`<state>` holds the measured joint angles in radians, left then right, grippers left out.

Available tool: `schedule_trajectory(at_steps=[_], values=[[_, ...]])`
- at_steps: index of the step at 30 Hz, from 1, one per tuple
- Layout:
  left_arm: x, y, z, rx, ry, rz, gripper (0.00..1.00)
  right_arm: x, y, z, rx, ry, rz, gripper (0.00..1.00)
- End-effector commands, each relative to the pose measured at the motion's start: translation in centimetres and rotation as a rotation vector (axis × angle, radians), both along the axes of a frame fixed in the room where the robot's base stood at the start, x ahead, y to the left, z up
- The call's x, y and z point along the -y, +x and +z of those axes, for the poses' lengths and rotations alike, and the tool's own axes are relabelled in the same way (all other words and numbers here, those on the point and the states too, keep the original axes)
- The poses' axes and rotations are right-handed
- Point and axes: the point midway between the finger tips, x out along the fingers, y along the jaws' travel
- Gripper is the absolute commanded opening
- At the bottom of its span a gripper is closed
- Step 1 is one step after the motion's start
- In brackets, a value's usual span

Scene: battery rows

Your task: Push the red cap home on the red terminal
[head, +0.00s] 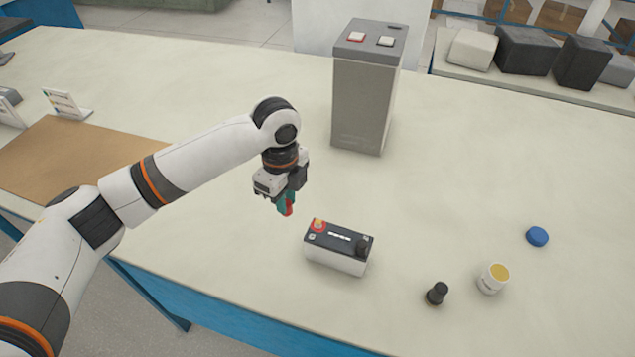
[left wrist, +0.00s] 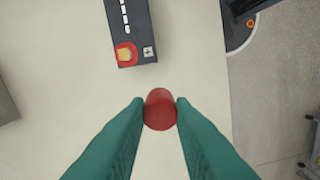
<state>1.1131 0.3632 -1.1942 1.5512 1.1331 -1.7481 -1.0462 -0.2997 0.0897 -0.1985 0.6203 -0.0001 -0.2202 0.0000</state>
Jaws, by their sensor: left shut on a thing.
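My left gripper (head: 287,207) is above the table, left of the battery, with its green fingers shut on the red cap (left wrist: 160,109). The cap also shows as a small red piece at the fingertips in the head view (head: 289,210). The battery (head: 337,250) stands on the table, with a dark top and a light lower body. Its red terminal (head: 318,225) has a brass-coloured post in a red ring at the left end of the top. In the left wrist view the terminal (left wrist: 126,54) is ahead of the cap, apart from it. A black piece (head: 362,246) covers the battery's right end.
A black knob-like part (head: 437,293), a white jar (head: 492,278) and a blue lid (head: 537,237) lie right of the battery. A brown mat (head: 75,160) is at left.

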Motion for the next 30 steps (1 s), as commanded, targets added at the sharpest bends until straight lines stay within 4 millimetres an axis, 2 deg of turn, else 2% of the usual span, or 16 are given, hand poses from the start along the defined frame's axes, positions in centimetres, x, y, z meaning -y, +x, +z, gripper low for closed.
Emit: schedule_trajectory(at_steps=[1,6,13,18,23,30], values=[[1.0,0.3,0.4,-0.002,-0.001,-0.114,0.01,-0.1,0.0,0.9,0.000,0.001,-0.001,0.84],[3.5,1.2,0.1,-0.002,-0.002,-0.531,0.01,-0.7,-0.1,2.2,-0.001,0.009,-0.003,0.84],[5.8,1.8,-0.3,0.000,0.000,-0.938,0.01,-1.4,-0.1,3.3,0.000,0.017,-0.004,0.84],[6.5,1.9,-0.6,0.000,0.000,-1.065,0.01,-1.3,-0.1,3.5,-0.001,0.017,-0.004,0.84],[6.6,1.9,-1.1,0.000,0.001,-1.084,0.01,-1.2,-0.1,3.0,-0.001,0.014,-0.003,0.84],[6.5,2.0,-3.0,0.000,0.001,-1.082,0.01,-0.7,-0.1,1.2,-0.001,0.009,0.000,0.84]])
